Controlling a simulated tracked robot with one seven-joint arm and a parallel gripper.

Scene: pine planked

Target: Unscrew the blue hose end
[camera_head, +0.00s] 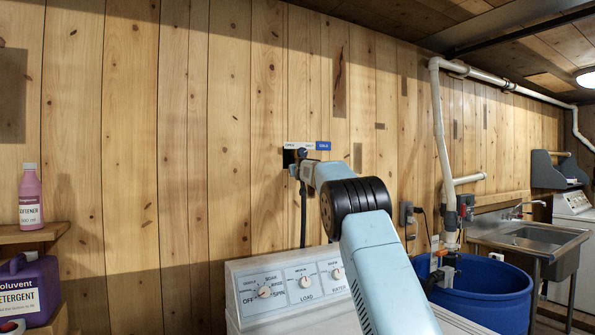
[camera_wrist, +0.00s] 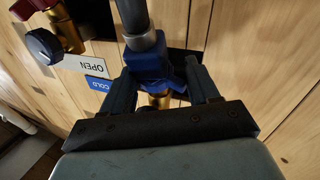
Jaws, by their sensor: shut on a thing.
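The blue hose end (camera_wrist: 147,63) is a blue collar on a dark hose, in the middle of the wrist view. It sits at a brass fitting (camera_wrist: 160,100), partly hidden. My gripper (camera_wrist: 160,75) has one finger on each side of the blue hose end and is shut on it. In the head view my gripper (camera_head: 304,169) reaches the wall box, and my arm hides most of the hose end. A dark hose (camera_head: 303,222) hangs down below there.
A second brass valve (camera_wrist: 70,35) with a dark knob and red part is at the upper left of the wrist view, beside OPEN and blue COLD labels (camera_wrist: 97,83). The washer (camera_head: 290,280) stands below; a blue barrel (camera_head: 490,300) is right, shelved bottles (camera_head: 30,197) left.

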